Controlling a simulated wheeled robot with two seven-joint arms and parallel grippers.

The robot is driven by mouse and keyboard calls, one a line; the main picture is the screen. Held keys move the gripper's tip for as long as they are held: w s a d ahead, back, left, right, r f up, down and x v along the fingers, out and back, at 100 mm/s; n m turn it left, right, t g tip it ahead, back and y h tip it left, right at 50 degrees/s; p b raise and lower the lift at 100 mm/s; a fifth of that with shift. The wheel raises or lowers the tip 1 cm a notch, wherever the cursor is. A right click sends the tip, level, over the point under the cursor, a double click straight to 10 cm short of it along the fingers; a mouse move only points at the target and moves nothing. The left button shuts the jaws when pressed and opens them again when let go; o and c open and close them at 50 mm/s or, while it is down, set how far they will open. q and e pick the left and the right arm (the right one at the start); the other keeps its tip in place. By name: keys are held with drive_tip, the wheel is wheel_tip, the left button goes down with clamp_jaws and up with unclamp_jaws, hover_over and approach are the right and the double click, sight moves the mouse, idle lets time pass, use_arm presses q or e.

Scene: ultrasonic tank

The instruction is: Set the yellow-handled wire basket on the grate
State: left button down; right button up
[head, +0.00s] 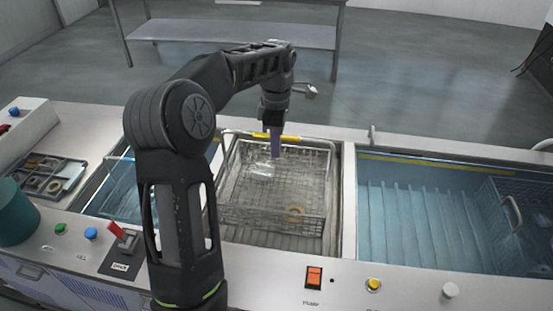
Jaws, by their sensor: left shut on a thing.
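The yellow-handled wire basket (232,185) is in the middle bay, over the slatted grate (262,241). A small tan ring and a clear item show inside it. My left gripper (275,140) reaches down at the basket's back rim, shut on its yellow handle (291,137). A purple part shows at the fingertips and hides the middle of the handle. The basket looks about level; I cannot tell whether its bottom touches the grate. My right gripper is not in view.
A blue liquid-filled tank (400,222) is on the right, with another wire basket (505,212) at its far end. A smaller blue tank is left, partly behind my arm.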

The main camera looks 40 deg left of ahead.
use_arm(q)
wheel_tip(320, 180, down, 4)
drive_tip(key=shift+r+p, duration=0.2)
drive_tip(key=shift+p, duration=0.15)
idle(0.4)
drive_tip(key=c, duration=1.5)
unclamp_jaws()
drive_tip(key=shift+o, duration=0.2)
wheel_tip(320, 180, up, 8)
drive_tip(key=shift+w+f, duration=0.1)
drive_tip(key=shift+f, duration=0.15)
drive_tip(key=shift+f, duration=0.1)
